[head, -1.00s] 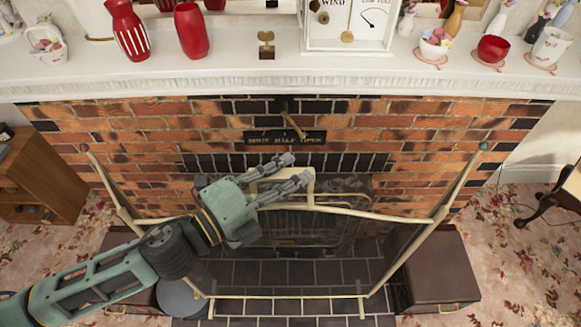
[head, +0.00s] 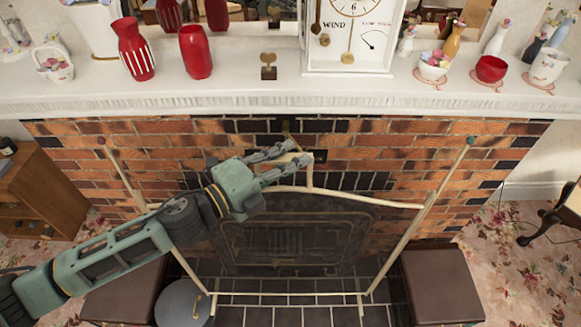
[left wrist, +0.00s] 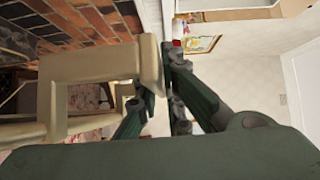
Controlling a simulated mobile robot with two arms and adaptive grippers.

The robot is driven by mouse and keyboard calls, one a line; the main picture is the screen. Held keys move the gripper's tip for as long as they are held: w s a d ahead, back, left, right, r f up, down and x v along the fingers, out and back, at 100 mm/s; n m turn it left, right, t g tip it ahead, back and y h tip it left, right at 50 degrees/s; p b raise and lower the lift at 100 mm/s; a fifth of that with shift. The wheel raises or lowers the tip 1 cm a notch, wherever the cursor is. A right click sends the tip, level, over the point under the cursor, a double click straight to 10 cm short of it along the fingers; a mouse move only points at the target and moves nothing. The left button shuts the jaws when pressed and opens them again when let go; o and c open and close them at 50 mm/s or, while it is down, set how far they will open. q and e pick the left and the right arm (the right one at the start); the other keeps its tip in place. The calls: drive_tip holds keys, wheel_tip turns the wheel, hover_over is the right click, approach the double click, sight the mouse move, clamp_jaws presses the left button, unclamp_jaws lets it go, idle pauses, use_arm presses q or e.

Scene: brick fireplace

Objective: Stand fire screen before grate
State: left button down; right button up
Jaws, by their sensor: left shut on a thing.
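The fire screen (head: 350,197) is a cream-framed, see-through panel with angled side wings and a handle on its top bar. It stands roughly upright over the dark hearth tiles; I cannot tell whether its feet touch them. Through it shows the dark grate (head: 290,240) in the brick fireplace. My left gripper (head: 297,154) is shut on the screen's handle. The left wrist view shows the cream handle (left wrist: 95,72) beside the fingers (left wrist: 160,90). The fingers hide part of the handle. My right gripper is not in view.
A white mantel (head: 250,98) with vases and a clock (head: 348,38) overhangs the fireplace. Dark brown boxes stand left (head: 125,285) and right (head: 440,285) of the hearth. A round grey object (head: 180,302) lies near the left box. A wooden cabinet (head: 45,190) stands at left.

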use_arm(q)
drive_tip(key=shift+w, duration=4.85)
wheel_tip(320, 180, down, 34)
drive_tip(key=b, duration=2.8)
drive_tip(key=shift+f+b, duration=0.7)
drive_tip(key=shift+f, duration=0.2)
drive_tip(key=shift+s+f, duration=0.1)
drive_tip(key=shift+f, duration=0.15)
drive_tip(key=shift+f+b, duration=0.25)
drive_tip(key=shift+b, duration=0.15)
